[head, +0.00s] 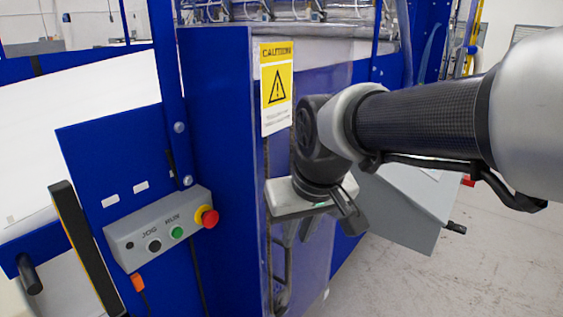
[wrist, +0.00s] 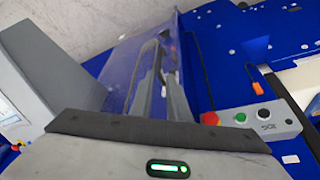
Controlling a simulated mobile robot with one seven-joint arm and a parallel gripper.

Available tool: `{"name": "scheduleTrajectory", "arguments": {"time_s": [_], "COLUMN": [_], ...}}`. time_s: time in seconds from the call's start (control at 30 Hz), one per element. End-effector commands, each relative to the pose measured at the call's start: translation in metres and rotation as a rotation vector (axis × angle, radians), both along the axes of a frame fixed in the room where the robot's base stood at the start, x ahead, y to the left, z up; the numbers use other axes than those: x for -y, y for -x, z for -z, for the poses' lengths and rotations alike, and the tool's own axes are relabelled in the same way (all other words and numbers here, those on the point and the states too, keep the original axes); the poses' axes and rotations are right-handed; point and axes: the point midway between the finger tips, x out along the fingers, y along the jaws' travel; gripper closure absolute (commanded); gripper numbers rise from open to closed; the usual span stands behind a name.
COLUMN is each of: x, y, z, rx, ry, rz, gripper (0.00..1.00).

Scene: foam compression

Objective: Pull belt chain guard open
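The belt chain guard (head: 333,80) is a clear, blue-tinted panel standing upright beside the blue machine frame, with a yellow and white caution sign (head: 277,88) near its top left. In the wrist view the guard (wrist: 122,68) lies beyond my fingers, and a dark, slender part shows near their tips. My gripper (head: 300,238) points downward in front of the guard's lower half. In the wrist view its two fingers (wrist: 159,82) are close together. Whether they hold the guard's edge or a handle cannot be told.
A grey control box (head: 162,230) with black and green buttons and a red stop knob (head: 207,217) is on the left of the frame. A grey sloped box (head: 398,208) stands to the right. Concrete floor (head: 480,270) is open at lower right.

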Motion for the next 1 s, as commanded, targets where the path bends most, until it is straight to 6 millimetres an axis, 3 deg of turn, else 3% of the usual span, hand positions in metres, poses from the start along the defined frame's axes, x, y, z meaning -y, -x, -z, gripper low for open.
{"name": "scheduleTrajectory", "arguments": {"time_s": [0.4, 0.6, 0.8, 1.0], "x": [-0.010, -0.014, -0.017, -0.017], "y": [-0.032, -0.045, -0.054, -0.056], "z": [0.088, 0.122, 0.140, 0.143], "rx": [-0.007, -0.006, -0.003, -0.001], "ry": [0.003, 0.003, 0.001, 0.001], "rz": [0.000, 0.001, 0.001, 0.001], "gripper": [0.85, 0.85, 0.85, 0.85]}}
